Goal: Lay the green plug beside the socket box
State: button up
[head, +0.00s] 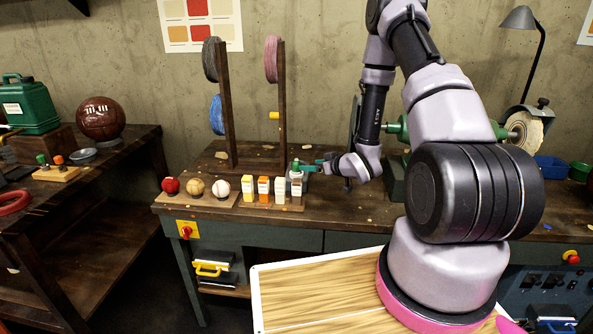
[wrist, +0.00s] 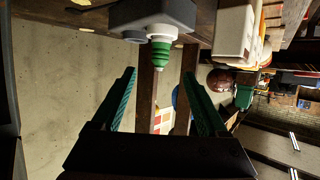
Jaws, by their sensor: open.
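My gripper (head: 312,168) is just right of the plug. In the wrist view my gripper (wrist: 159,73) is open and empty, its green fingers to either side of the plug's line. The plug appears just beyond the fingertips.
White, yellow and orange cartons (head: 264,190) stand close left of the box, with several balls (head: 196,187) further left. A wooden spool rack (head: 228,105) rises behind. The bench top (head: 335,205) right of the box looks clear. A buffing wheel (head: 524,131) stands at the right.

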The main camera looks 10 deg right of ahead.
aim_at(299, 164)
jog(key=x, duration=1)
jog(key=shift+w+a, duration=0.1)
jog(key=shift+r, duration=0.1)
grip_shut()
